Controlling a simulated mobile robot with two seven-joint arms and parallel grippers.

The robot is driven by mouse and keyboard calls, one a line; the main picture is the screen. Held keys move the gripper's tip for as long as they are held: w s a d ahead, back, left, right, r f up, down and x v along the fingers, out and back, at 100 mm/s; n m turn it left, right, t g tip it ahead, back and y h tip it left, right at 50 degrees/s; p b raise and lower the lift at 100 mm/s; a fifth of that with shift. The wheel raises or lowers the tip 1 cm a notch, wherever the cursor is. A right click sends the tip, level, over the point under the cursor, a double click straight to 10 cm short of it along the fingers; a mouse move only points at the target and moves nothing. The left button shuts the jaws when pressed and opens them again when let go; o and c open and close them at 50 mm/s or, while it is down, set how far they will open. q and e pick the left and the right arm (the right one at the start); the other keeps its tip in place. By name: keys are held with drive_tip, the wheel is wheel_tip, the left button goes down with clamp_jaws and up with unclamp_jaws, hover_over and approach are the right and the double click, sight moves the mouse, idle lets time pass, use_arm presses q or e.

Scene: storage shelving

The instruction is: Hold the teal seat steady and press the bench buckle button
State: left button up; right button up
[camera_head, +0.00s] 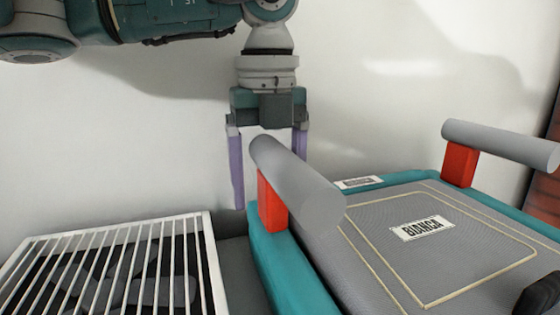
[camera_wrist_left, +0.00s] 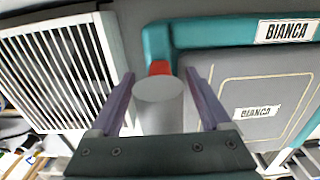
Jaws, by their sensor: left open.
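The teal seat (camera_head: 287,272) has a grey cushion (camera_head: 385,232) with a BIANCA label, red posts and two grey cylindrical armrests. Its left armrest (camera_head: 298,180) points toward the head camera. My left gripper (camera_head: 268,185) is open and points down at the far end of this armrest. In the left wrist view the armrest (camera_wrist_left: 160,105) lies between the two purple fingers, with gaps on both sides. A dark object (camera_head: 541,296) at the lower right edge of the head view is cut off; I cannot tell if it is the buckle. No button is clearly visible. My right gripper is out of view.
A white slatted grille (camera_head: 110,262) stands left of the seat, with a narrow grey gap between them. A pale wall (camera_head: 120,150) rises behind. The right armrest (camera_head: 500,145) sticks up on the far side of the seat.

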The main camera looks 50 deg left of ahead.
use_arm(q)
drive_tip(key=shift+f, duration=0.1)
clamp_jaws()
idle(0.7)
idle(0.6)
